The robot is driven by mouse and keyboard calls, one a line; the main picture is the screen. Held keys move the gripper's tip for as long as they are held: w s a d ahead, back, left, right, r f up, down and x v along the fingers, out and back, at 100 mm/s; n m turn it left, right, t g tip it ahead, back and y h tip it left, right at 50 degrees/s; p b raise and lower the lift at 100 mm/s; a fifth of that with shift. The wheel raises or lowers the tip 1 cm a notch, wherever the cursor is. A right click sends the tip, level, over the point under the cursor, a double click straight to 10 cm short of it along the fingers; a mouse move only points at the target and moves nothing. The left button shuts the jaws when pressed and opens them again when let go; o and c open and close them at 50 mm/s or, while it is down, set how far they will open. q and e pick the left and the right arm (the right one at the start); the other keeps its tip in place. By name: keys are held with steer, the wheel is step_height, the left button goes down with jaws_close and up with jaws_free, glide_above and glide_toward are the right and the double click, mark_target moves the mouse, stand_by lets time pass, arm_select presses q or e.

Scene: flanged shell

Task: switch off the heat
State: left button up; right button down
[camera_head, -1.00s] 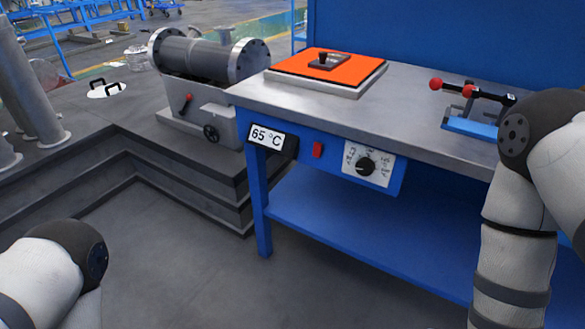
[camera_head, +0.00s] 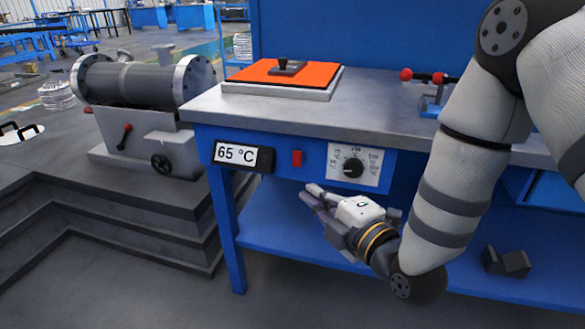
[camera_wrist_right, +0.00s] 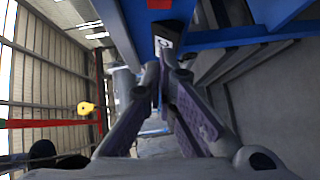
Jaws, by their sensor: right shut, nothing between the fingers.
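The blue workbench (camera_head: 400,138) carries a red switch (camera_head: 297,158) and a white panel with a black dial (camera_head: 353,168) on its front edge. A display (camera_head: 237,154) left of the switch reads 65 °C. An orange-topped plate (camera_head: 262,72) with a dark handle (camera_head: 288,66) lies on the bench top. My right gripper (camera_head: 312,194) is shut and empty, below the switch and dial and apart from both. Its fingers (camera_wrist_right: 165,75) also show closed in the right wrist view, with a red part (camera_wrist_right: 159,3) at that view's top edge. My left gripper is out of view.
A flanged grey cylinder (camera_head: 130,82) stands on a dark stepped platform at left. A clamp with red knobs (camera_head: 436,79) sits on the bench top at right, partly behind my right arm. The bench's lower shelf (camera_head: 285,240) has a dark block (camera_head: 506,262) at right.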

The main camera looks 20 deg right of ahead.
steer(key=b, duration=0.1)
glide_toward(295, 167)
steer(key=w+a+r, duration=0.2)
steer(key=a, duration=0.3)
steer(key=w, duration=0.1)
steer(key=w+d, duration=0.1)
steer(key=w, duration=0.1)
steer(key=w+d+f+b, duration=0.1)
steer(key=shift+w, duration=0.2)
